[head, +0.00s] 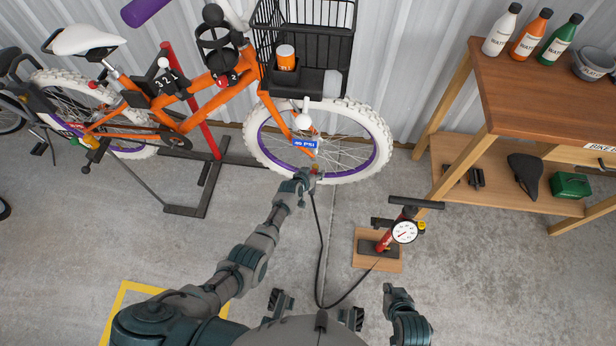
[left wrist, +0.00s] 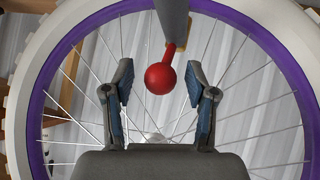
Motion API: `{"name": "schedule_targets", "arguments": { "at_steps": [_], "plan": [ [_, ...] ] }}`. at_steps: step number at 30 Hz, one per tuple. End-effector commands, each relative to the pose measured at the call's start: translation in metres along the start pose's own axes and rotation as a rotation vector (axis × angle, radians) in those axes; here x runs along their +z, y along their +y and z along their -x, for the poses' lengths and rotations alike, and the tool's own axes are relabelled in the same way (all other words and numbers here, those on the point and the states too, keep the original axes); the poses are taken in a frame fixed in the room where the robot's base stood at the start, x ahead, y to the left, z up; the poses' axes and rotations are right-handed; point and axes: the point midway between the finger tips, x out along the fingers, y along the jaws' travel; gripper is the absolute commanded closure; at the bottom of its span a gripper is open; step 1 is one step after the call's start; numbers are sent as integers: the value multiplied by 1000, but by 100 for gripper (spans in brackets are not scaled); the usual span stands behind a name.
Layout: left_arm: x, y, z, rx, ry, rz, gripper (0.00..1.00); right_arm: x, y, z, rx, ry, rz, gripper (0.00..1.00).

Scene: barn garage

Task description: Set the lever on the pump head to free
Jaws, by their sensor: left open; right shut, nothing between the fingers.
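The lever on the pump head is a red rod with a round red knob (left wrist: 160,78) in the left wrist view. It hangs below a grey part (left wrist: 174,18) at the top edge, which looks like the pump head. My left gripper (head: 311,176) is open at the lower part of the front wheel. Its two fingers stand on either side of the knob, with a gap on both sides. In the head view this gripper largely hides the pump head. My right gripper (head: 391,290) is shut and empty, low and right of centre, away from the pump head.
A black hose (head: 321,245) runs to the red floor pump (head: 385,243) with a white gauge (head: 404,232) on a wooden board. The orange bicycle's front wheel (head: 256,150) is behind my left gripper. A wooden workbench (head: 490,105) stands at the right.

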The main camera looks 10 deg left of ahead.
Motion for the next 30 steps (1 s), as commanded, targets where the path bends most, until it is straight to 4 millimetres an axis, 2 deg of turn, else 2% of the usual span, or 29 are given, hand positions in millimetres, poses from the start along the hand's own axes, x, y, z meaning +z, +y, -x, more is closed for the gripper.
{"name": "schedule_targets", "arguments": {
  "at_steps": [8, 21, 30],
  "plan": [
    [1, -1, 30, -3, 2, 1, 43, 0, 0, 0, 0, -1, 0, 100],
    [1, -1, 99, -3, 0, 0, 43, 0, 0, 0, 0, -1, 0, 100],
    [1, -1, 114, -3, -1, 1, 43, 0, 0, 0, 0, -2, 0, 100]
  ]
}}
